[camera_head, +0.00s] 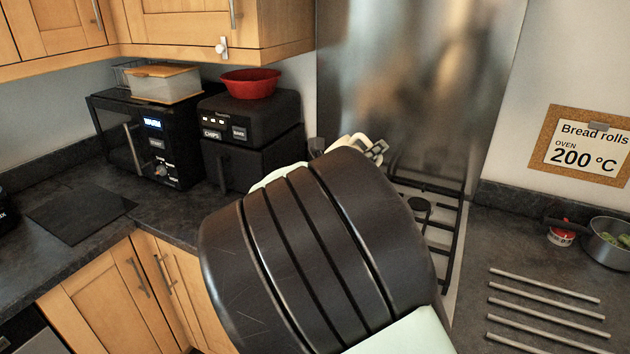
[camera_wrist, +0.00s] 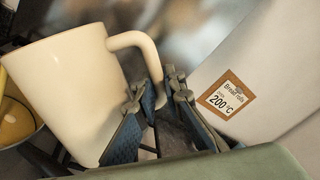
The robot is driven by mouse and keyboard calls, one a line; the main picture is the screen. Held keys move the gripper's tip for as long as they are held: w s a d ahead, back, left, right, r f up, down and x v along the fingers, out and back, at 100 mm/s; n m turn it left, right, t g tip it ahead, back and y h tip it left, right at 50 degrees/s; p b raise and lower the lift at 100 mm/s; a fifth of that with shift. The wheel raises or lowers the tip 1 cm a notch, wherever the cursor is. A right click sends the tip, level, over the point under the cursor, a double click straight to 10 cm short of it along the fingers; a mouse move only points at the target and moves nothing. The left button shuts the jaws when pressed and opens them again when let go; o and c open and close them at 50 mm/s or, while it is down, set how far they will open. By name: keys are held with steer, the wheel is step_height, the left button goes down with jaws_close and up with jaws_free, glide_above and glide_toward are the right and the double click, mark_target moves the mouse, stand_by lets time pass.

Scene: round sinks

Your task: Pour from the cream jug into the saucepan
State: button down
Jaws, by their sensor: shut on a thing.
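The cream jug (camera_wrist: 75,85) fills the left of the wrist view, tilted, with its handle toward my gripper. My gripper (camera_wrist: 156,92) is shut on the jug's handle. A metal pan (camera_head: 608,245) with a dark handle and green contents stands at the right edge of the worktop. A yellow round vessel (camera_wrist: 14,122) shows partly behind the jug; I cannot tell which of these is the saucepan.
The hob (camera_head: 447,225) lies behind my arm, mostly covered. A red-lidded jar (camera_head: 561,233) stands beside the metal pan. Metal rods (camera_head: 545,312) lie on the right worktop. A black air fryer (camera_head: 250,135) with a red bowl (camera_head: 250,83) and a microwave (camera_head: 150,140) stand at the left.

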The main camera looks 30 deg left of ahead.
steer(key=shift+a+r+n, duration=0.25)
steer(key=shift+n, duration=0.15)
stand_by(1.4)
steer(key=shift+s+d+f+m, duration=0.1)
steer(key=shift+d+f+m, duration=0.4)
steer(key=shift+m, duration=0.55)
steer(key=shift+d+f+m, duration=0.3)
steer(key=shift+d+m, duration=0.3)
steer(key=shift+m, duration=0.45)
steer(key=d+f+m, duration=0.4)
steer(key=f+m, duration=0.1)
steer(key=m, duration=0.2)
steer(key=shift+s+d+f, duration=0.2)
steer(key=shift+s, duration=0.1)
